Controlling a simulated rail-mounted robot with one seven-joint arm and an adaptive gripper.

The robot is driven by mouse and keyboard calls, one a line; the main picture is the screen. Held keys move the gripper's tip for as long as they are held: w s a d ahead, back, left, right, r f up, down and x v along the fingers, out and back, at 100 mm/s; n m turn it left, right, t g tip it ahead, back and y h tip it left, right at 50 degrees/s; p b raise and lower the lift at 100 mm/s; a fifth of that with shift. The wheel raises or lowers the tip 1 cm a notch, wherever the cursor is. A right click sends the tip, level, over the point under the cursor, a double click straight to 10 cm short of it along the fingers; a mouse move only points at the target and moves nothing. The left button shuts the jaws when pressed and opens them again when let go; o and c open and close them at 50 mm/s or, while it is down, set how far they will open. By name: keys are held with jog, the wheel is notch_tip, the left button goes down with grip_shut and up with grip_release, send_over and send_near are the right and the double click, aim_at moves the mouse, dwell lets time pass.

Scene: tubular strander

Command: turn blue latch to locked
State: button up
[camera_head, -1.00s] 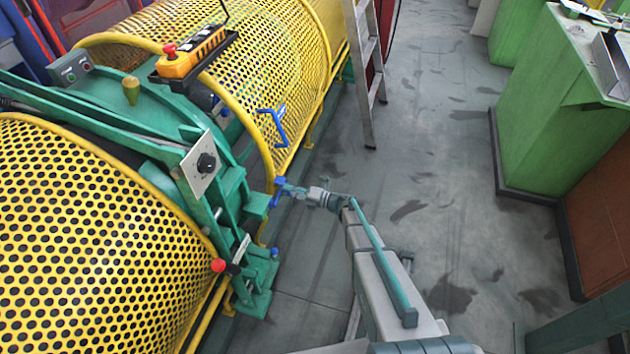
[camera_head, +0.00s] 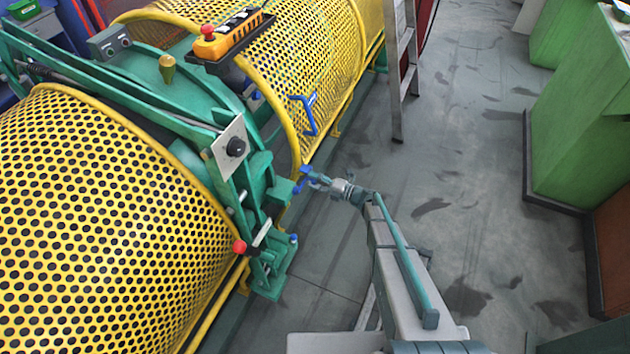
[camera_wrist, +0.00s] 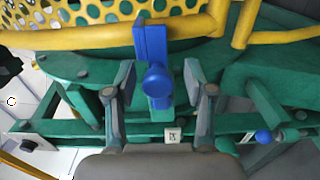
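My gripper (camera_wrist: 158,90) is open, with one finger on each side of the latch and a visible gap on both sides. In the head view my gripper (camera_head: 312,182) is at the lower edge of the yellow guard, where a small blue part of the latch (camera_head: 301,180) shows. Most of the latch is hard to make out there.
A blue handle (camera_head: 309,113) sits on the yellow mesh guard (camera_head: 300,60). A ladder (camera_head: 399,70) stands behind. The floor to the right is clear up to green cabinets (camera_head: 580,140).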

jog(key=v, duration=1.2)
jog(key=shift+r, duration=0.1)
dwell(0.4)
jog(key=s+a+f+n+g+h, duration=0.1)
jog(key=s+f+n+g+h, duration=0.3)
jog(key=s+n, duration=0.7)
jog(key=s+a+f+n+g+h, duration=0.15)
jog(key=s+f+n+g, duration=0.25)
jog(key=s+f+n, duration=0.65)
jog(key=s+d+r+n+g+h, duration=0.1)
jog(key=s+d+n+g+h, duration=0.1)
jog(key=s+n, duration=0.4)
jog(key=s+d+r+n+g+h, duration=0.1)
jog(key=s+n+h, duration=0.4)
jog(key=s, duration=0.6)
jog(key=s+d+r+n+g+h, duration=0.2)
jog(key=s+d+n+g+h, duration=0.1)
jog(key=s+n, duration=0.5)
jog(key=shift+s+d+n+h, duration=0.35)
jog(key=shift+s+d+h, duration=0.1)
jog(key=shift+s+d, duration=0.3)
